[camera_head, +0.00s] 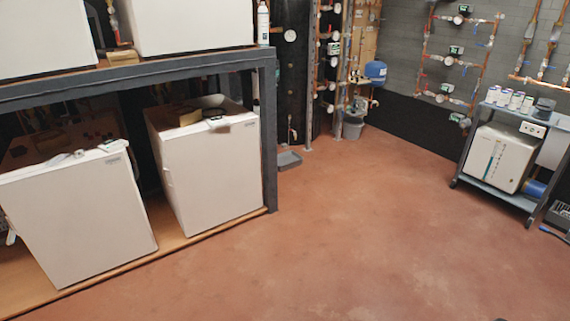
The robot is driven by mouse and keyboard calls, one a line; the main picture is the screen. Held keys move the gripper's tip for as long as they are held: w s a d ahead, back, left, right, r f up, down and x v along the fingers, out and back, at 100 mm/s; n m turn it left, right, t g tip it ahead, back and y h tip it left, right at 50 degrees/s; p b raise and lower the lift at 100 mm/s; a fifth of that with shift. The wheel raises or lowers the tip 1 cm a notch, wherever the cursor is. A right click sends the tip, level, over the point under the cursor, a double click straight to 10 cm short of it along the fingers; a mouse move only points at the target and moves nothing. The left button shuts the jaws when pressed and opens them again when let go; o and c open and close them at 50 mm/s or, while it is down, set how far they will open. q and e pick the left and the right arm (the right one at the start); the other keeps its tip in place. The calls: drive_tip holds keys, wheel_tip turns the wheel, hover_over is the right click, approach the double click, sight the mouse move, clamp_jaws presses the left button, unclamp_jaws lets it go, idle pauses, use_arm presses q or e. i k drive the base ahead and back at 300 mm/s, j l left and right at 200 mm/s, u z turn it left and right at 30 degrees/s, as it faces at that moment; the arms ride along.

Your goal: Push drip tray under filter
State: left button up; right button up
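A shallow grey tray (289,160), which looks like the drip tray, lies flat on the red floor just right of the rack's front corner post. It is close to the foot of the dark panel with pipes (292,85). A small pipe end or fitting (292,132) shows above the tray. I cannot tell for sure which fitting is the filter. Neither of my grippers is in view.
A dark metal rack (268,150) with white heat pump units (210,170) fills the left. A grey bucket (353,128) stands right of the tray, near a blue tank (375,70). A cart (485,170) stands at the right. The middle floor (340,230) is clear.

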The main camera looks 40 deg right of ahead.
sight(286, 160)
drive_tip(key=i+l+z, duration=1)
drive_tip(key=i+z, duration=0.25)
drive_tip(key=i, duration=0.2)
drive_tip(key=i+l+z, duration=0.1)
drive_tip(key=i+z, duration=0.15)
drive_tip(key=i, duration=0.85)
drive_tip(key=i+j+z, duration=0.25)
drive_tip(key=i, duration=0.8)
drive_tip(key=i+l, duration=0.15)
drive_tip(key=i, duration=0.65)
drive_tip(key=i+l, duration=0.1)
drive_tip(key=i, duration=0.75)
drive_tip(key=u, duration=0.05)
